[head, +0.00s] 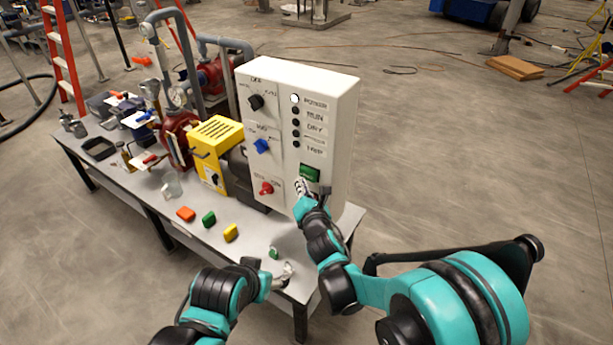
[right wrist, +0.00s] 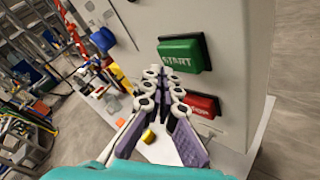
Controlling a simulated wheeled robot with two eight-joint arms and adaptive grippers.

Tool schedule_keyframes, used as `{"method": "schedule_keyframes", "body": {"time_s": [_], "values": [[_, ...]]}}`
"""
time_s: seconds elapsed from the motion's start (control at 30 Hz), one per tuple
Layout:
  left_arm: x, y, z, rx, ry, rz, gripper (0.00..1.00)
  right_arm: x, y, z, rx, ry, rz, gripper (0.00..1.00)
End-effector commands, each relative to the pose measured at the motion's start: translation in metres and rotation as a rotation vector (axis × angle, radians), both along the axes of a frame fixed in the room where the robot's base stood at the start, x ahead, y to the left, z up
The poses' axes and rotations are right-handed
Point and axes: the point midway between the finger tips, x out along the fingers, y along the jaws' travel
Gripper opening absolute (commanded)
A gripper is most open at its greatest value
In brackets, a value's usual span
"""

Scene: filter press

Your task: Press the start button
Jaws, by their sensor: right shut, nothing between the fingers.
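The green start button (head: 309,173) is on the lower right of the white control box's front (head: 338,110). In the right wrist view the green button (right wrist: 183,53) reads START, with a red button (right wrist: 200,104) below it. My right gripper (head: 302,187) is shut and empty, in front of the panel just below the green button. In the right wrist view its fingertips (right wrist: 163,78) lie by the green button's lower left edge; I cannot tell if they touch. My left gripper (head: 285,274) is low over the bench's near end; its fingers are too small to read.
The control box stands on a grey bench (head: 190,228). Knobs and lamps cover its front; the top lamp (head: 295,98) is white. Orange (head: 186,214), green (head: 209,219) and yellow (head: 231,232) blocks lie on the bench, near a yellow machine (head: 215,150). Open floor lies right of the box.

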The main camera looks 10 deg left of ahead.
Motion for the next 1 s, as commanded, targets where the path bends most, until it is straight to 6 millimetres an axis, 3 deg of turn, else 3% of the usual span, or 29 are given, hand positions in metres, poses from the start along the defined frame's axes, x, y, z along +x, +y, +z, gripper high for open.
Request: {"method": "schedule_keyframes", "body": {"time_s": [1.0], "values": [[0.0000, 0.0000, -0.0031, 0.000, 0.000, 0.000, 0.66, 0.0083, -0.0032, 0.0003, 0.000, 0.000, 0.000, 0.00]]}}
